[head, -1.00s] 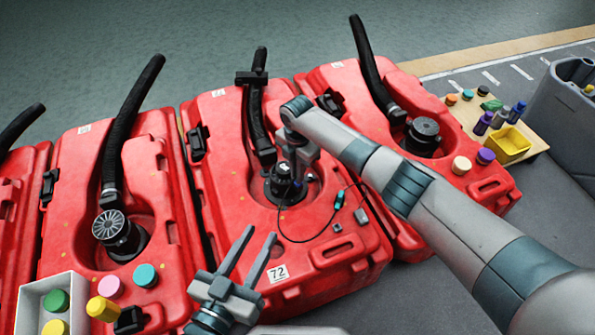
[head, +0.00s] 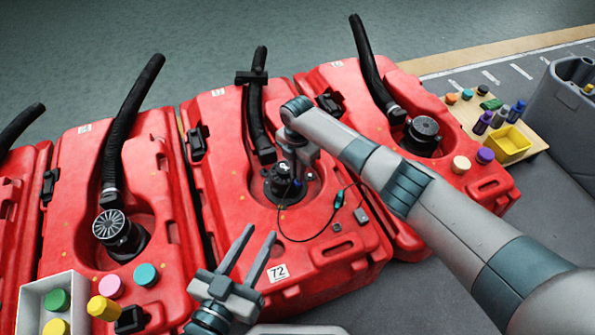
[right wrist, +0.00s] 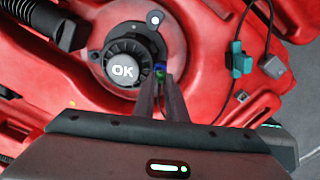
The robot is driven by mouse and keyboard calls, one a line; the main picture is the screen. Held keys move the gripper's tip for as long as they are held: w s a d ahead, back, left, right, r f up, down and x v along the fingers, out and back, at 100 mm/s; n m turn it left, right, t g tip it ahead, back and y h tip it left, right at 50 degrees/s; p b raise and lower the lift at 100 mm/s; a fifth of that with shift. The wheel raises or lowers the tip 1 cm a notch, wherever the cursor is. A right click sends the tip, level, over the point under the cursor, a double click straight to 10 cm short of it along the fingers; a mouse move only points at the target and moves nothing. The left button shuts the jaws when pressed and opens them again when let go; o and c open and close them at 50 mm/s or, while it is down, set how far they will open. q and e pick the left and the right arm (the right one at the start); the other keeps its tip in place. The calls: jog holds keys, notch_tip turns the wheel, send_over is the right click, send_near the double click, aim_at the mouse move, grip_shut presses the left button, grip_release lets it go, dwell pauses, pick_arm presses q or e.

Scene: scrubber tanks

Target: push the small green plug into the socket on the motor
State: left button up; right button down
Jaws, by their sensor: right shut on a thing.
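The motor, a black round unit marked "OK", sits in the middle red tank; it shows in the head view (head: 274,190) and right wrist view (right wrist: 122,68). My right gripper (right wrist: 161,78) has its fingers close together at the motor's right side. A small blue and green piece (right wrist: 160,70) shows between the fingertips, apparently the green plug. The fingers mostly hide it, and the socket is not clearly seen, so I cannot tell how deep the plug sits. My left gripper (head: 252,256) is open and empty above the tank's front edge.
A teal connector (right wrist: 240,60) on a thin black cable and a grey block (right wrist: 272,66) lie right of the motor. A black hose (head: 255,120) rises behind it. Other red tanks stand either side. A white box (head: 40,290) with coloured caps is front left.

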jog(key=shift+f+b, duration=0.6)
jog(key=shift+f, duration=0.25)
jog(key=c, duration=1.2)
grip_release()
jog(key=shift+a+r, duration=0.1)
jog(key=shift+r, duration=0.05)
jog(key=shift+w+r+p, duration=0.1)
jog(key=shift+r+p, duration=0.3)
jog(key=shift+p, duration=0.05)
notch_tip(320, 180, up, 4)
jog(key=p, duration=0.3)
jog(key=shift+a+f, duration=0.1)
jog(key=shift+f, duration=0.05)
jog(key=r+p, duration=0.3)
jog(key=p, duration=0.1)
jog(key=shift+d+r, duration=0.2)
jog(key=shift+r, duration=0.2)
